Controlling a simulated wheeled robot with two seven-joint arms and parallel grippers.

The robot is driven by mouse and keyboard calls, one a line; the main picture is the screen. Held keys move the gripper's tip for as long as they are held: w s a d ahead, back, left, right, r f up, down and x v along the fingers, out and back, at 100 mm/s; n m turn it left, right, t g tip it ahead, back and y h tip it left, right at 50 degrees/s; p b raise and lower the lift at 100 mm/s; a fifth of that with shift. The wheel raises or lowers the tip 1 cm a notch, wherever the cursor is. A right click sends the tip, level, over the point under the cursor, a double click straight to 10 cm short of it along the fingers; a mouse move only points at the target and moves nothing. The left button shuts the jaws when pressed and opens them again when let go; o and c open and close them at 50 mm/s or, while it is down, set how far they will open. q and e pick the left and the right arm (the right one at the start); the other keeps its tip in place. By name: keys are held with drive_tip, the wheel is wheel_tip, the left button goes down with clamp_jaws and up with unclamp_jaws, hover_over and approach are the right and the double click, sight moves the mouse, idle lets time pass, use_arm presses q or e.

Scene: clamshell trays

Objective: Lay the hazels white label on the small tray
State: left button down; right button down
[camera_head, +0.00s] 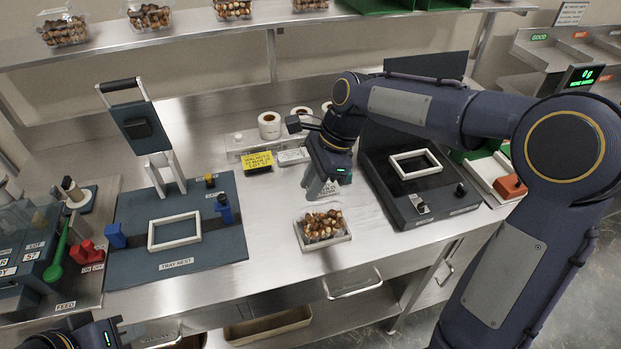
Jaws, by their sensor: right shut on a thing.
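The small clear tray (322,243) filled with hazelnuts stands on the steel bench in the middle of the head view. My right gripper (321,188) points down just above and behind this tray. It is shut on a small pale piece with faint print, which looks like the white label (329,189). The fingers partly hide it, and it appears apart from the tray.
Label rolls (269,125) and a yellow sign (258,161) stand behind. The tray nest fixture (215,250) is at left, and a black device with a white frame (416,152) at right. Filled trays (151,18) sit on the upper shelf. Bare bench lies left of the small tray.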

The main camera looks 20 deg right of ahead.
drive_tip(key=shift+f+b, duration=2.5)
drive_tip(key=shift+f, duration=0.8)
drive_tip(key=c, duration=1.1)
unclamp_jaws()
drive_tip(key=shift+c, duration=0.2)
wheel_tip(320, 180, up, 7)
drive_tip(key=p, duration=0.7)
